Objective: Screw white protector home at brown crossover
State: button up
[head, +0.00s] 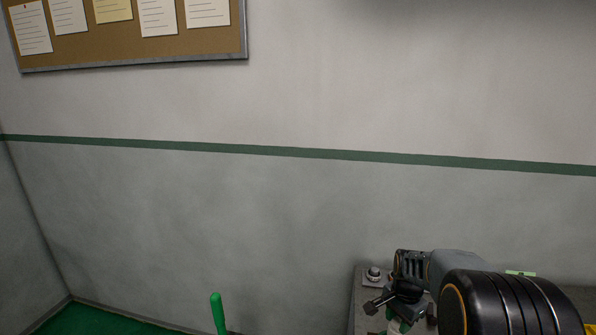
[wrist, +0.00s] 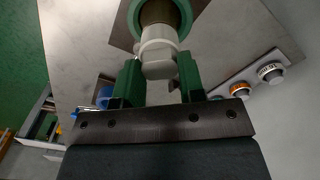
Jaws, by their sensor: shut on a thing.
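The white protector (wrist: 158,62) sits between the green fingers of my gripper (wrist: 158,82) in the wrist view. My gripper is shut on it. Beyond it is the end of a brown pipe piece (wrist: 158,12), probably the crossover, ringed by a green collar (wrist: 186,24). The protector's far rim meets or overlaps the brown end; I cannot tell how deep the thread is engaged. In the head view my gripper (head: 399,318) is at the lower right, mostly hidden by my arm, with a small white patch below it.
A blue round thing (wrist: 104,96) is left of my fingers. A green handle (head: 217,313) rises near the wall. A grey bench (head: 362,300) lies beneath my gripper.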

jog(key=shift+m, duration=0.3)
jog(key=m, duration=1.4)
jog(key=o, duration=0.9)
jog(key=shift+r+p, duration=0.1)
jog(key=shift+p, duration=0.2)
